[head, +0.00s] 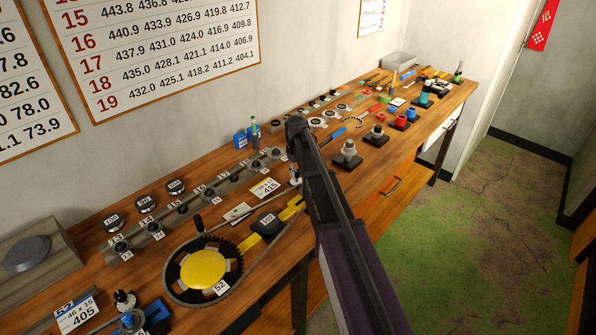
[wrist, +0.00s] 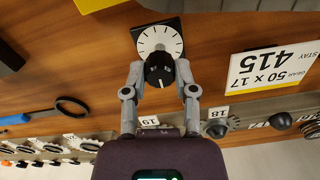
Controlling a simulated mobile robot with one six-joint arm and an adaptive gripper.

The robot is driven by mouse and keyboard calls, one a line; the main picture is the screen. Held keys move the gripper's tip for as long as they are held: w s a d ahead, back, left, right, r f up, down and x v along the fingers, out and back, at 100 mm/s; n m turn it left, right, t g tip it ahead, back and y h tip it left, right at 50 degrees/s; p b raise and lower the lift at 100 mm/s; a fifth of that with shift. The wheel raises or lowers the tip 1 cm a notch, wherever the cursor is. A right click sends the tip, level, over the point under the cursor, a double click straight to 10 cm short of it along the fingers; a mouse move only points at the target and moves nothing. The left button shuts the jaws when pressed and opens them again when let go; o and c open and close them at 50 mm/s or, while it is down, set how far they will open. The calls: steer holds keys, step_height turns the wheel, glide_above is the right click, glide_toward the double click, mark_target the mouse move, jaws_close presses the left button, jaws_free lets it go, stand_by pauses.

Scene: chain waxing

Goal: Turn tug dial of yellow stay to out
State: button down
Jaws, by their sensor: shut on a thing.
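The tug dial shows in the wrist view as a white disc (wrist: 150,40) with dark tick marks on a black base, with a black knob (wrist: 158,70) in front of it. My gripper (wrist: 160,80) has its two grey fingers on either side of the knob, shut on it. No word on the dial is legible. The yellow stay (head: 293,208) lies on the bench beside the large chainring with the yellow centre (head: 203,268); a yellow edge also shows at the top of the wrist view (wrist: 93,4). In the head view my arm hides most of the dial.
A card reading 415 STAY (wrist: 270,66) stands close to the dial. A row of numbered small sprockets (head: 153,228) runs along the bench near the wall. Black weights (head: 147,203) and several cylinders on black bases (head: 347,153) stand elsewhere on the bench.

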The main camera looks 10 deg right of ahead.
steer(key=shift+n, duration=0.3)
steer(key=shift+c, duration=2)
jaws_free()
